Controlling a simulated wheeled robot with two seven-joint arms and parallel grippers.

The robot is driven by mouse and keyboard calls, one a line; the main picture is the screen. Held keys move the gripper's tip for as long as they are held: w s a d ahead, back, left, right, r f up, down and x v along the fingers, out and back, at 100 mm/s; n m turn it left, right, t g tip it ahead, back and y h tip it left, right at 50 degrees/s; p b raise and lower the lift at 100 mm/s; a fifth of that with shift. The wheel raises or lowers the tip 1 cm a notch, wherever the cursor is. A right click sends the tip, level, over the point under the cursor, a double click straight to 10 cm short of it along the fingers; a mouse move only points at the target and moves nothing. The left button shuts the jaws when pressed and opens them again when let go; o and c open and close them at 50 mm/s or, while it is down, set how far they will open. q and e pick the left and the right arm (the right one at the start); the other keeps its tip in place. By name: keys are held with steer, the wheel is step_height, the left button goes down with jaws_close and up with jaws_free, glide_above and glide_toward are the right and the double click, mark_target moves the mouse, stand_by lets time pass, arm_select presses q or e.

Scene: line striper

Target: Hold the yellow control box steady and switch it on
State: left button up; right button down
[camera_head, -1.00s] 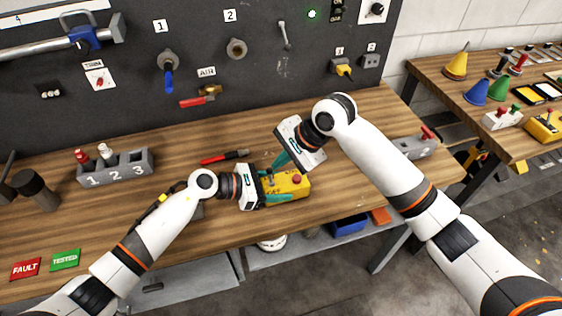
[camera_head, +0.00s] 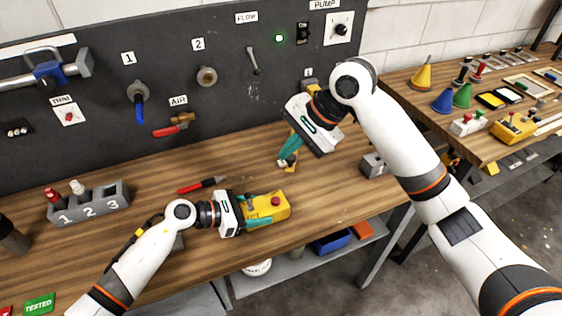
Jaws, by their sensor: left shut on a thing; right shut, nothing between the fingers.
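The yellow control box (camera_head: 281,207) lies on the wooden bench near its front edge, with a red button (camera_head: 275,201) on its top. My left gripper (camera_head: 254,211) is shut on the left end of the box, its teal fingers along the sides. The fingers hide part of the box, and I cannot tell the state of its switch. My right gripper (camera_head: 287,163) is shut and empty, pointing down behind and to the right of the box, apart from it.
A red and black pen-like tool (camera_head: 201,185) lies behind the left gripper. A numbered grey rack (camera_head: 90,205) stands at the left. The panel (camera_head: 225,105) with valves rises behind. A second table (camera_head: 405,90) stands right.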

stand_by(0.4)
arm_select(q)
steer(key=o, duration=1.4)
steer(key=shift+o, duration=0.2)
steer(key=shift+a, duration=0.15)
